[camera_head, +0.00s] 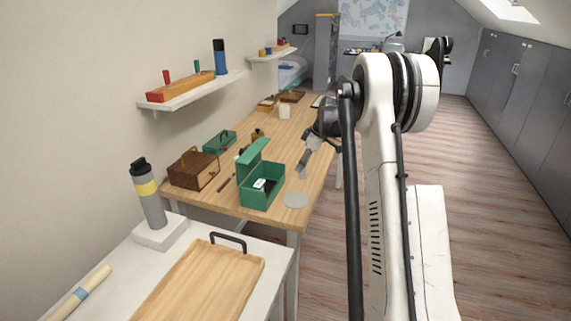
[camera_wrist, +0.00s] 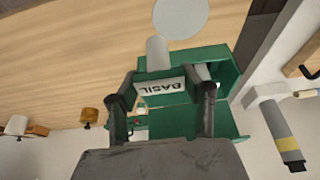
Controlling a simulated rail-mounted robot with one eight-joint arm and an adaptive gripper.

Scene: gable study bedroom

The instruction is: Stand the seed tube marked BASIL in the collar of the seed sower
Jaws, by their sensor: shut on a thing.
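My gripper (camera_head: 318,132) is over the wooden desk, above and to the right of the open green box. In the wrist view its two dark fingers (camera_wrist: 162,98) are shut on the seed tube marked BASIL (camera_wrist: 157,54). The tube's pale end sticks out past the fingers, close to the grey disc in that view. I cannot clearly identify the seed sower or its collar. A grey cylinder with a yellow band (camera_head: 152,204) stands upright on a white block (camera_head: 160,232) on the near table.
The green box (camera_head: 261,198) has its lid raised; a small black-and-white item lies inside. A flat grey disc (camera_head: 295,200) lies beside it. A brown wooden box (camera_head: 193,170) and a smaller green case (camera_head: 219,143) stand left. A handled wooden tray (camera_head: 205,285) is nearer.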

